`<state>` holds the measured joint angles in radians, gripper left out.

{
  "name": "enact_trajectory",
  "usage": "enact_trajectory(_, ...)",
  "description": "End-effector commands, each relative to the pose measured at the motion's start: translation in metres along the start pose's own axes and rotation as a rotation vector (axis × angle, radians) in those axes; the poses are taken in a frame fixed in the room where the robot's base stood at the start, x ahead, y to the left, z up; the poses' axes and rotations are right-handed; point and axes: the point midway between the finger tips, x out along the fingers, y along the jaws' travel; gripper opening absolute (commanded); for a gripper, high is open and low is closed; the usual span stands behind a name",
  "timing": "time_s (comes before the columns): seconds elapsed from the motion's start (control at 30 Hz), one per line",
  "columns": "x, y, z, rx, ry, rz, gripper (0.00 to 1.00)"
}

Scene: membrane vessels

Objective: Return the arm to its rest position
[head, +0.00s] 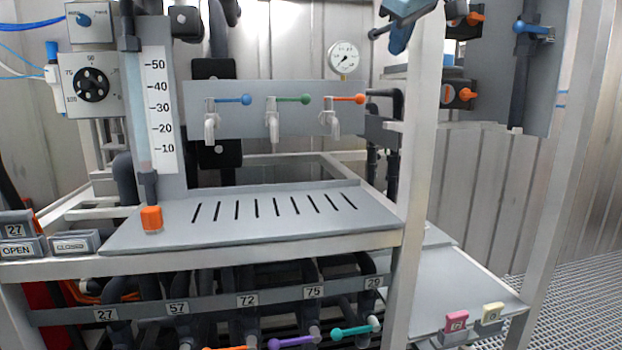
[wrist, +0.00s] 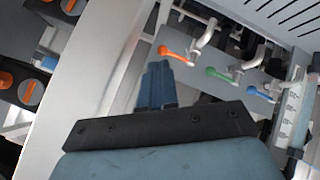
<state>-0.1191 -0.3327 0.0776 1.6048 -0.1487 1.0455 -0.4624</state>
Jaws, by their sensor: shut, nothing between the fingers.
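My gripper (head: 397,45) shows at the top edge of the head view, hanging fingers down in front of the upper part of the white upright post. In the wrist view its two blue fingers (wrist: 158,82) lie together with nothing between them. The rest of my arm is out of the head view. The gripper touches nothing that I can make out.
The white post (head: 415,170) stands right behind or beside my gripper. Blue (head: 232,99), green (head: 292,99) and orange (head: 347,98) tap handles are to its lower left. A pressure gauge (head: 343,57) is to its left. The slotted grey shelf (head: 250,235) is bare except for an orange block (head: 151,218).

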Motion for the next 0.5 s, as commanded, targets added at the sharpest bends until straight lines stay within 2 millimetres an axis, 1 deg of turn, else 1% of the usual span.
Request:
enact_trajectory(0.03, 0.004, -0.01, 0.025, 0.041, -0.02, -0.007, 0.0)
enact_trajectory(0.17, 0.02, -0.038, 0.086, 0.158, -0.08, -0.036, 0.0)
enact_trajectory(0.2, 0.025, -0.048, 0.106, 0.196, -0.098, -0.045, 0.0)
enact_trajectory(0.27, 0.032, -0.064, 0.136, 0.254, -0.128, -0.058, 0.0)
enact_trajectory(0.3, 0.037, -0.074, 0.156, 0.294, -0.147, -0.066, 0.0)
enact_trajectory(0.37, 0.044, -0.091, 0.187, 0.355, -0.176, -0.076, 0.0)
enact_trajectory(0.4, 0.049, -0.102, 0.208, 0.394, -0.197, -0.084, 0.0)
enact_trajectory(0.47, 0.055, -0.121, 0.237, 0.454, -0.225, -0.094, 0.0)
enact_trajectory(0.5, 0.059, -0.132, 0.256, 0.491, -0.243, -0.1, 0.0)
